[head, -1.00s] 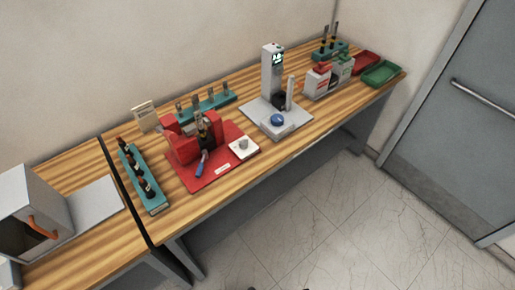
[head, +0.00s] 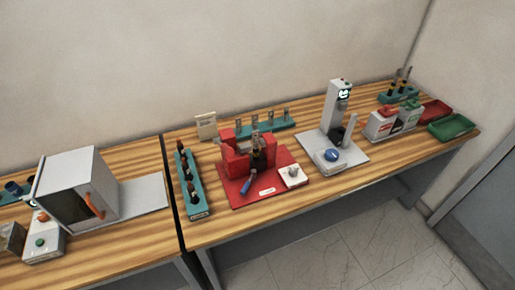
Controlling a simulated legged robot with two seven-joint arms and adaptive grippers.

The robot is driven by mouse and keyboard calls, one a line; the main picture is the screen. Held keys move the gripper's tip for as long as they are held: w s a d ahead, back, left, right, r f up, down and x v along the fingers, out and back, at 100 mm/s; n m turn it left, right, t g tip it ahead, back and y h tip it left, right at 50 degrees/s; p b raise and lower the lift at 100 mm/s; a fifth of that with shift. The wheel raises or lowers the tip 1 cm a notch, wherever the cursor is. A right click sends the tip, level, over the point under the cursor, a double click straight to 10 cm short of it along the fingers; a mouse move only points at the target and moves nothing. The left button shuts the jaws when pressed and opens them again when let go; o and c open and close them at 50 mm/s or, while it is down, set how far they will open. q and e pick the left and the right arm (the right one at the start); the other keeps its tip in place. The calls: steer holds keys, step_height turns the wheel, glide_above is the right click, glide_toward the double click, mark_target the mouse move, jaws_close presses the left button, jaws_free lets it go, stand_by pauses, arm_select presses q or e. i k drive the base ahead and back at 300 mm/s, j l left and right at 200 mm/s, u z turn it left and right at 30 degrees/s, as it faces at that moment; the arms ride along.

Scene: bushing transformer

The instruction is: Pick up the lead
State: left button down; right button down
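I cannot tell for certain which piece is the lead. A teal rack (head: 265,127) at the back of the bench holds several upright metallic pieces. A second teal rack (head: 198,205) to the left of the red fixture holds several dark brown pieces. A third teal rack (head: 386,98) at the far right holds upright dark and yellowish rods. A red fixture (head: 236,160) on a red base has a dark piece (head: 258,160) standing in it and a blue-handled lever (head: 246,184) in front. Neither of my grippers is in view.
A grey box oven (head: 75,165) with an orange handle stands at left, beside a control box (head: 42,240). The front wooden edge is mostly clear.

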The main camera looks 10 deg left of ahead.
mark_target(255, 139)
steer(key=u, duration=5.2)
steer(key=k+j, duration=0.15)
steer(key=k, duration=0.2)
steer(key=k+j+z, duration=0.1)
steer(key=k+z, duration=0.3)
steer(key=k, duration=0.15)
steer(key=k+l+z, duration=0.1)
steer(key=k+z, duration=0.3)
steer(key=k, duration=0.1)
